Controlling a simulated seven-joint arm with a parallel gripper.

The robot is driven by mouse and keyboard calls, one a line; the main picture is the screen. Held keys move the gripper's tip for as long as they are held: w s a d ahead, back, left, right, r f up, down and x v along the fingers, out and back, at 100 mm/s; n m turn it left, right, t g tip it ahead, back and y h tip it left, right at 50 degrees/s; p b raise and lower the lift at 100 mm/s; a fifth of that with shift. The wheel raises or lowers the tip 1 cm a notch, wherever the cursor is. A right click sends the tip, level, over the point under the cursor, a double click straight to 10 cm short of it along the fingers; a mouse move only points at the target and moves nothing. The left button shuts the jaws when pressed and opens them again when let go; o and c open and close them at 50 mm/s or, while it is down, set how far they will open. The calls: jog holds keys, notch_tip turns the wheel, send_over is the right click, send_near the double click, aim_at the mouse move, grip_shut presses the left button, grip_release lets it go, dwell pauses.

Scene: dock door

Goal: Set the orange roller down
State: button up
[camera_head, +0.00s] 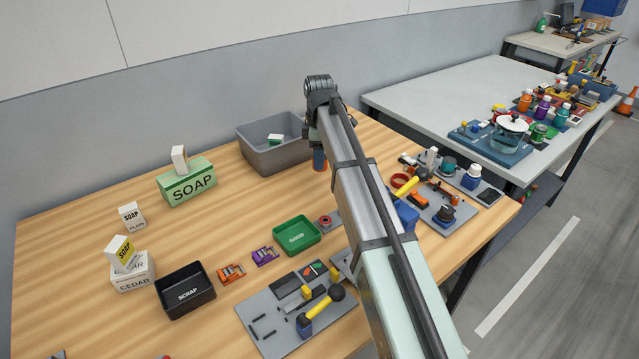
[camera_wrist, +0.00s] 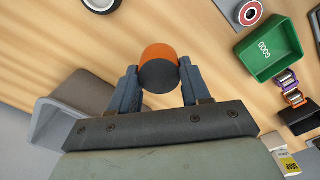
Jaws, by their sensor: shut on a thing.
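The orange roller (camera_wrist: 158,50) has a dark end face and sits between the two blue-grey fingers of my gripper (camera_wrist: 158,76) in the wrist view. The fingers press on it from both sides. In the head view my gripper (camera_head: 320,158) is low over the wooden table, just right of the grey bin, and mostly hidden by my arm. A bit of orange shows there. Whether the roller touches the table cannot be told.
The grey bin (camera_head: 273,158) stands close left of my gripper. A green GOOD tray (camera_head: 296,235) and a red-centred disc (camera_head: 326,221) lie nearer. A black SCRAP tray (camera_head: 185,291) is at front left. A tool-covered grey board (camera_head: 447,205) lies right. Bare wood lies between.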

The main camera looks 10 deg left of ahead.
jog(key=shift+f, duration=4.15)
jog(key=shift+f, duration=0.15)
jog(key=o, duration=1.2)
jog(key=shift+c, duration=0.2)
notch_tip(320, 180, up, 12)
jog(key=shift+r, duration=0.15)
jog(key=shift+w+d, duration=0.1)
